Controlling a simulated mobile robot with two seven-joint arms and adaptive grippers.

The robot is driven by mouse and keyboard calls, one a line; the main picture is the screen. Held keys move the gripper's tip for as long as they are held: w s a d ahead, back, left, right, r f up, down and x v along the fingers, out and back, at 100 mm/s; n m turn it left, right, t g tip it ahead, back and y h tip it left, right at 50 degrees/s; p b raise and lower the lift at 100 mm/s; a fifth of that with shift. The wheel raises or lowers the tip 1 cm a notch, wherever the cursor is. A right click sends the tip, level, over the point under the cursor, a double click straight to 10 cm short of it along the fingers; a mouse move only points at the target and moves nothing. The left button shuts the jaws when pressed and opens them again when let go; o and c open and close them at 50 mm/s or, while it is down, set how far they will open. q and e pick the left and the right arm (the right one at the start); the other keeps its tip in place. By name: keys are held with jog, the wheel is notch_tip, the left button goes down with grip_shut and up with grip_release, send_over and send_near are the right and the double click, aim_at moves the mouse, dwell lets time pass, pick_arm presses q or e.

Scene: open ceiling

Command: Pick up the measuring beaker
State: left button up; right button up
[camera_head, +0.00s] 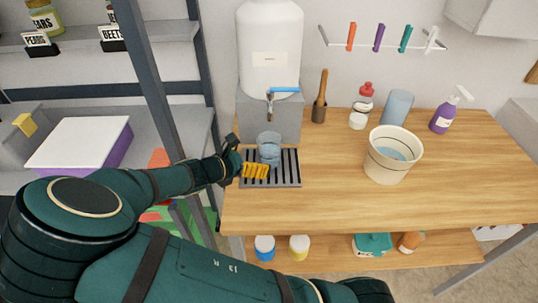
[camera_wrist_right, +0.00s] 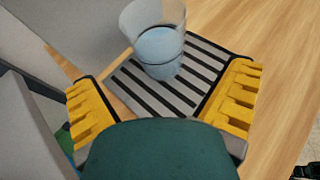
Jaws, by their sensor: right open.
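The measuring beaker (camera_head: 269,152) is a clear cup holding bluish liquid. It stands upright on the slatted drip tray (camera_head: 290,182), below the tap (camera_head: 270,103) of the large white dispenser (camera_head: 270,50). My right gripper (camera_head: 246,162) is open and empty, just left of the beaker, with one yellow finger pad over the tray. In the right wrist view, the beaker (camera_wrist_right: 157,45) stands ahead of the two yellow-padded fingers, with a gap between. My left gripper is not in view.
A cream bucket (camera_head: 390,167) with liquid stands to the right on the wooden table (camera_head: 330,205). A wooden pestle-like tool (camera_head: 321,90), a red-capped bottle (camera_head: 361,107), a blue cup (camera_head: 396,108) and a purple spray bottle (camera_head: 444,115) line the back. The table front is clear.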

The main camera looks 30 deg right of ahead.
aim_at(270, 152)
jog(key=x, duration=0.3)
jog(key=shift+f, duration=0.1)
jog(key=b+x, duration=0.1)
jog(key=x, duration=0.1)
jog(key=b+x, duration=0.1)
jog(key=x, duration=0.1)
jog(key=shift+w+d+f, duration=0.15)
jog(key=shift+f, duration=0.3)
jog(key=shift+w+d, duration=0.1)
jog(key=shift+d, duration=0.2)
jog(key=shift+c, duration=0.3)
jog(key=c, duration=1.2)
